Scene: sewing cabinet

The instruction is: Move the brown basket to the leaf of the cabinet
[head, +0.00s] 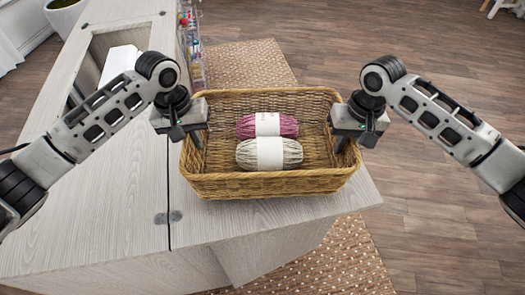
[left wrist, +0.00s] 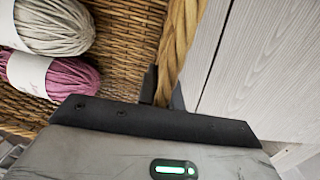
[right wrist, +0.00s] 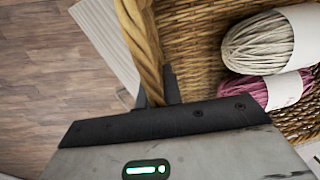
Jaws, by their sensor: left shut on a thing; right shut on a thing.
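The brown wicker basket (head: 265,186) is over the light wood leaf (head: 225,222) of the cabinet, upright. I cannot tell whether it rests on the leaf or hangs just above it. It holds a pink yarn skein (head: 250,128) and a grey one (head: 292,153), both with white bands. My left gripper (head: 197,137) is shut on the basket's left rim, which also shows in the left wrist view (left wrist: 180,45). My right gripper (head: 343,142) is shut on the right rim, seen in the right wrist view (right wrist: 140,45).
The main cabinet top (head: 95,215) lies left of the leaf, joined by a metal hinge (head: 168,217), with a rectangular opening at its far end. A rack of colourful sewing items (head: 191,45) hangs behind. A dotted rug (head: 245,62) lies below; the wood floor (head: 440,220) at right is clear.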

